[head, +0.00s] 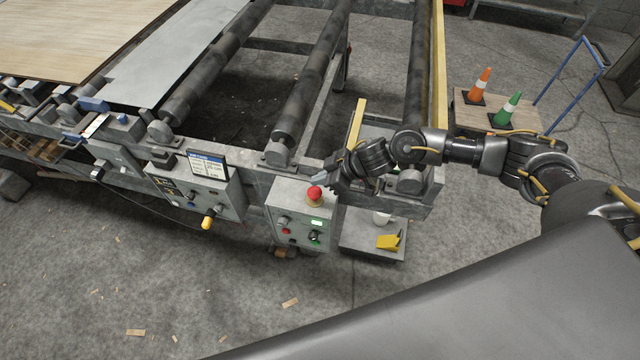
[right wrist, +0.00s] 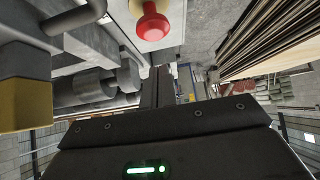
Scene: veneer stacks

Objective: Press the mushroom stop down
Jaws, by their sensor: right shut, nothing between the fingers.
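The mushroom stop (head: 314,193) is a red domed button on top of a grey control box (head: 290,213) at the front of the roller frame. It also shows at the top of the right wrist view (right wrist: 152,24), on a pale surface. My right gripper (head: 324,181) is shut and empty. It is right beside the red button, at its upper right in the head view. In the right wrist view the closed fingers (right wrist: 158,88) show below the button, with a gap between them in the picture. Whether they touch cannot be told. My left gripper is not in view.
The control box front has small buttons, a knob and a lit green display. A second control panel (head: 197,190) with a yellow-tipped handle stands to its left. Rollers (head: 310,85) lie behind. A low tray (head: 365,243) holds a yellow item at right. Open floor lies in front.

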